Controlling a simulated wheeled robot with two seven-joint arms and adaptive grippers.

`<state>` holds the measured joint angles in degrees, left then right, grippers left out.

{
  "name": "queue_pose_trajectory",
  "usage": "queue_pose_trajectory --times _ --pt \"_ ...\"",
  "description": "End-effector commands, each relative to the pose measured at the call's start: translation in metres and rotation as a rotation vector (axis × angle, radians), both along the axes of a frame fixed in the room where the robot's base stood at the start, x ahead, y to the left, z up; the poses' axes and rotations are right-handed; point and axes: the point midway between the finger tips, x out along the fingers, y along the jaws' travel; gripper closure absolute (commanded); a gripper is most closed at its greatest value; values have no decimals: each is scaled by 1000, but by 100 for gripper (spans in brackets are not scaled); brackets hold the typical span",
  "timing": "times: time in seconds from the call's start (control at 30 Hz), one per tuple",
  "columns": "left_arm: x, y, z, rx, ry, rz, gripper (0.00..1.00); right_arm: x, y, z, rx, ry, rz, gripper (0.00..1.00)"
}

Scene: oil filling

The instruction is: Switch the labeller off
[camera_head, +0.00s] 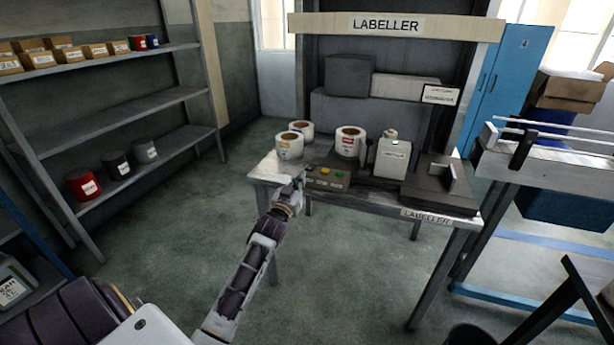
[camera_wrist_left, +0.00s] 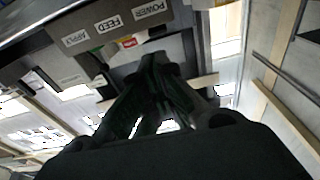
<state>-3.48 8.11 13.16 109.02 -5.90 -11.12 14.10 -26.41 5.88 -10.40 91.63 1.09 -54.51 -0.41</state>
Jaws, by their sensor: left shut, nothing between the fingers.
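The labeller (camera_head: 370,181) is a dark machine on a grey table. Its front panel shows a yellow button (camera_head: 325,171) and a green button (camera_head: 341,174). My left gripper (camera_head: 298,183) is at the left end of that panel and covers part of it. In the left wrist view the shut, empty fingers (camera_wrist_left: 155,65) are close to the panel, near the POWER label (camera_wrist_left: 149,11). The FEED label (camera_wrist_left: 108,24) and APPLY label (camera_wrist_left: 75,38) are beside it. I cannot tell whether the fingertips touch the panel. The power control itself is hidden. My right gripper is not in view.
Label rolls (camera_head: 290,145) stand on the table's back left. A white bottle-like container (camera_head: 392,158) stands on the labeller. A shelf (camera_head: 110,105) with cans and boxes is on the left. A conveyor-like bench (camera_head: 548,170) is on the right.

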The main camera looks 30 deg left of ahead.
Motion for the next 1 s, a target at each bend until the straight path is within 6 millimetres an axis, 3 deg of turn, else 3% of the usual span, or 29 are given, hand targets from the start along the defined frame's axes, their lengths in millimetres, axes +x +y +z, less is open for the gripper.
queue_pose_trajectory --times 0.1,0.27,0.73,1.0 --pt "-3 3 18 6 -41 5 100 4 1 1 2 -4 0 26" --pt "-6 5 30 10 -65 9 100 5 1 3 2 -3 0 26" --pt "-5 5 32 10 -66 9 100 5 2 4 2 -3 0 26" --pt "6 8 34 11 -67 8 100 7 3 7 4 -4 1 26"
